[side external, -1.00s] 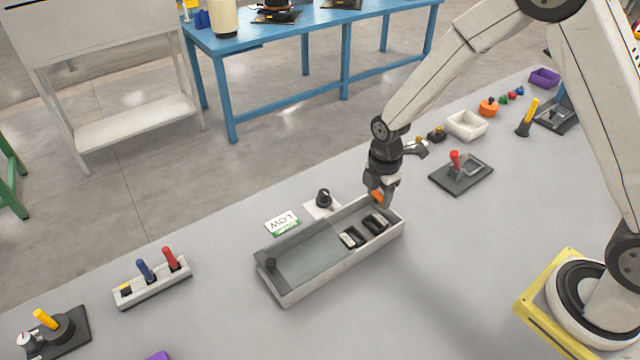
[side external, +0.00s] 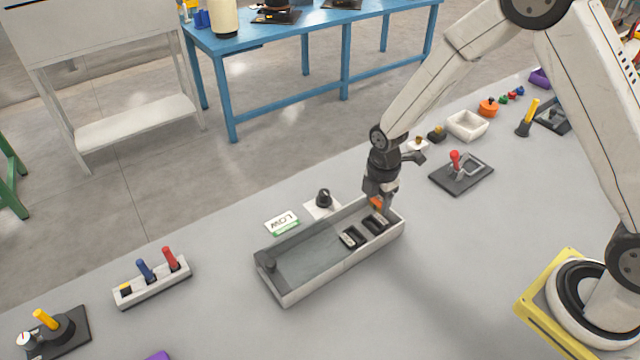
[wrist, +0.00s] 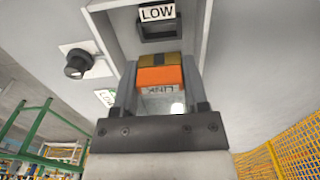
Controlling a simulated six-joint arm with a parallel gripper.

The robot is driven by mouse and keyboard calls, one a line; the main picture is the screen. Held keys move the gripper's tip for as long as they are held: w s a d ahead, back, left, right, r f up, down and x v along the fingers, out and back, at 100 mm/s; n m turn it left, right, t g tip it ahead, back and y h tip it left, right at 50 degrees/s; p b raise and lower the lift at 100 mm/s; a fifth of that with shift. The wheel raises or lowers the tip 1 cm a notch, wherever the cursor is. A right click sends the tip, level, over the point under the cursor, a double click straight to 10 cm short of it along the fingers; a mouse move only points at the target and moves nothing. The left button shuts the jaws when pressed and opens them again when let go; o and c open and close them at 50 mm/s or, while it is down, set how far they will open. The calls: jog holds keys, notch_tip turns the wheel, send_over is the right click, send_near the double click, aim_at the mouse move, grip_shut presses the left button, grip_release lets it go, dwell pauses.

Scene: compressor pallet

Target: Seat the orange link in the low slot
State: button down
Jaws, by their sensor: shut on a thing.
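The orange link (wrist: 160,77) has a brass-coloured end and upside-down lettering. My gripper (wrist: 159,68) is shut on it, one finger on each side. In the side external view, my gripper (side external: 380,200) holds the orange link (side external: 376,204) at the right end of the long grey tray (side external: 330,271), close above it. Two dark slots, one (side external: 351,238) left of the other (side external: 375,224), sit in that end. In the wrist view, the low slot (wrist: 160,31) is a dark opening under a LOW label, beyond the link and apart from it. Whether the link touches anything is unclear.
A black knob (side external: 323,197) on a white plate and a LOW card (side external: 282,222) lie behind the tray. A red-handled fixture (side external: 459,171) and a white bin (side external: 467,125) stand to the right. The bench in front of the tray is clear.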

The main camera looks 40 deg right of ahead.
aim_at(376, 209)
jog(key=shift+f, duration=1.95)
jog(key=shift+f, duration=0.85)
dwell(0.5)
grip_release()
jog(key=shift+r, duration=3.9)
